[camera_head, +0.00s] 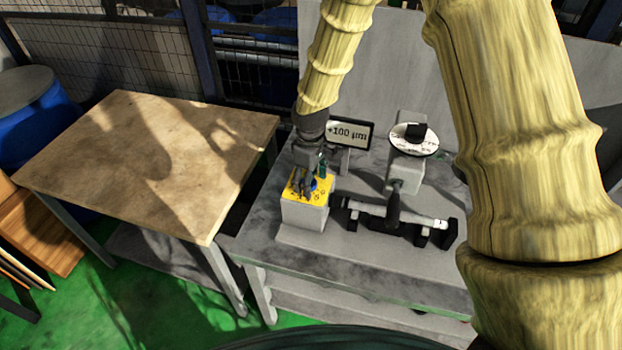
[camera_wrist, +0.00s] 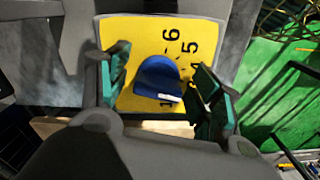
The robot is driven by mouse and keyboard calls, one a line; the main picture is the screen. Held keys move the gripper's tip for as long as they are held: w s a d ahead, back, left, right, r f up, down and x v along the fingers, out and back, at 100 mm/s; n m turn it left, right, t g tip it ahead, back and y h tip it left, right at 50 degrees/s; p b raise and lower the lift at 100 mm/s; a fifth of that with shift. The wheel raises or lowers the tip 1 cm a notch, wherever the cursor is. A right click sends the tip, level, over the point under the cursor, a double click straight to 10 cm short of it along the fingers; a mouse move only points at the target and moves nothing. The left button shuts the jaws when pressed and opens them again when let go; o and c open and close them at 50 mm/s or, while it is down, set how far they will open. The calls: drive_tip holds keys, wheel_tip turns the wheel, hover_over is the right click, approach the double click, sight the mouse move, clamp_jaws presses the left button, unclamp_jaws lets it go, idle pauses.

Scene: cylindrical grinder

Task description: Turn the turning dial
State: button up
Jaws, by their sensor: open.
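The turning dial (camera_wrist: 158,78) is a blue knob with a white mark on a yellow numbered plate (camera_wrist: 140,40). In the wrist view it sits between my gripper's two green-padded fingers (camera_wrist: 160,88), with space visible on both sides. My gripper is open and does not appear to touch the knob. In the head view my gripper (camera_head: 306,182) is above the yellow-topped box (camera_head: 303,212), and it hides part of the dial. The numbers 5 and 6 show on the plate; lower ones are partly covered by the right finger.
A display reading "+100 µm" (camera_head: 350,134) stands behind the box. To the right are a round white disc (camera_head: 428,141) and a horizontal white shaft (camera_head: 425,220) on black supports. A wooden table (camera_head: 100,150) stands to the left, its top clear.

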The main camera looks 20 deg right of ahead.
wheel_tip(320, 180, up, 12)
idle(0.7)
drive_tip(key=shift+d, duration=0.1)
idle(0.3)
